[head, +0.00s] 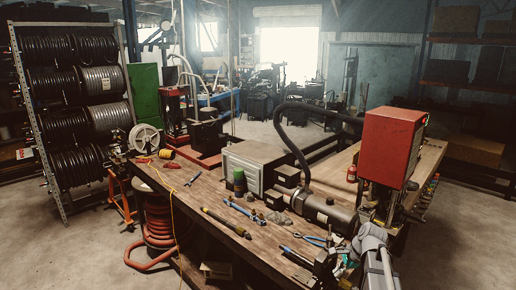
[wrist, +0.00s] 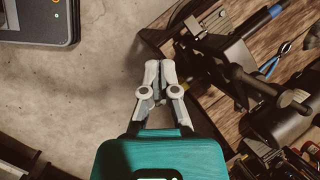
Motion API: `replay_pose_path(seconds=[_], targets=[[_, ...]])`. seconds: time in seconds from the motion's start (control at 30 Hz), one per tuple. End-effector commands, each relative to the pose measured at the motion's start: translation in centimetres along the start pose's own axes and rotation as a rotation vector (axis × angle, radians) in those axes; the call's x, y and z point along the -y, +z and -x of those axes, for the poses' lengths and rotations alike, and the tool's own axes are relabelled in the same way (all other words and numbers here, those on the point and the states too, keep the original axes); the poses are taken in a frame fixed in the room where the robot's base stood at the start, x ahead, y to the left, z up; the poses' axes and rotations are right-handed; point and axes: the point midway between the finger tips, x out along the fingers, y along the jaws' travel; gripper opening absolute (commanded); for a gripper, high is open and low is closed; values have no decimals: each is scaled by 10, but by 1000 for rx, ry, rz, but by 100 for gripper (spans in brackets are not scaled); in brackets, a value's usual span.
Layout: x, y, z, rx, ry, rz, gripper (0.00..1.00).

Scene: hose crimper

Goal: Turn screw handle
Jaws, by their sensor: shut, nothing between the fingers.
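My gripper (wrist: 160,68) shows in the wrist view with its two grey fingers together and nothing between them. It is beside the wooden workbench's edge, over the concrete floor in that view. To its right is a dark metal device (wrist: 238,85) at the bench edge, with a rod (wrist: 275,92) that ends in a rounded knob. This looks like a clamp with a screw handle, but I cannot be sure which part is the handle. The fingers appear apart from it. In the head view my grey arm is at the lower right, and the gripper is not clearly seen there.
The wooden workbench (head: 205,196) carries pliers (head: 193,179), a green can (head: 239,182) and a black cylindrical motor (head: 325,212). A red box (head: 390,147) stands above the right part. In the wrist view, blue-handled pliers (wrist: 274,62) lie behind the device. Open floor is left of the gripper.

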Motion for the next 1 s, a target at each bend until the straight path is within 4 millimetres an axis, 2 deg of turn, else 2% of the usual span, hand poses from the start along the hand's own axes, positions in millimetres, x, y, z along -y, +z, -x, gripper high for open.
replay_pose_path(seconds=[0.03,0.1,0.5,0.73,1.0], targets=[[-16,9,-23,-20,25,87,0],[-29,18,-40,-46,60,210,0],[-107,62,-124,-149,296,914,0],[-138,75,-150,-167,415,1209,0],[-146,78,-154,-169,457,1305,0]])
